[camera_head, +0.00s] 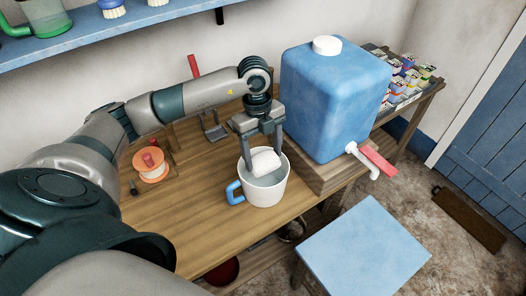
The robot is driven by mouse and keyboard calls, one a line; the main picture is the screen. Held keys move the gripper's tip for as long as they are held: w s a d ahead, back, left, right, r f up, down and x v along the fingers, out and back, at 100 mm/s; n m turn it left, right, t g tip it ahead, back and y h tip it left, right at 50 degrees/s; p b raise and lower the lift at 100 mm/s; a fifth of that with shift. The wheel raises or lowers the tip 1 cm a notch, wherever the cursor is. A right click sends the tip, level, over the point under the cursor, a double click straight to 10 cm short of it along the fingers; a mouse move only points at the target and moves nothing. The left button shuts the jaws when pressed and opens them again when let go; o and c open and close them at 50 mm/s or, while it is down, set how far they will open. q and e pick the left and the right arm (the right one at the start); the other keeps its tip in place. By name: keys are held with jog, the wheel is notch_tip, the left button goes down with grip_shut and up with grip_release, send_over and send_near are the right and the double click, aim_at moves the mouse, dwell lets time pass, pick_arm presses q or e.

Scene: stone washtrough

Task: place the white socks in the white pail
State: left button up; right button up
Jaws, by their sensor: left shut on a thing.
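My left gripper (264,154) points down over the white pail (266,196), shut on the white socks (266,163). The socks show as a white bundle between the fingers, at the pail's mouth and partly inside its rim. Whether they touch the pail's inside I cannot tell. The pail stands upright on the wooden table, with a blue handle on its left side. My right gripper is not in view.
A large blue water container (332,100) with a red-handled tap (376,160) stands close right of the pail. An orange spool (152,166) sits to the left. A blue stool (362,248) stands in front. A blue shelf (110,32) runs above. The table's front left is clear.

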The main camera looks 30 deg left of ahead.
aim_at(262, 156)
pick_arm(q)
jog(key=shift+f, duration=0.4)
jog(key=o, duration=1.2)
jog(key=shift+c, duration=0.2)
notch_tip(262, 156, up, 7)
jog(key=p, duration=0.4)
jog(key=shift+s, duration=0.1)
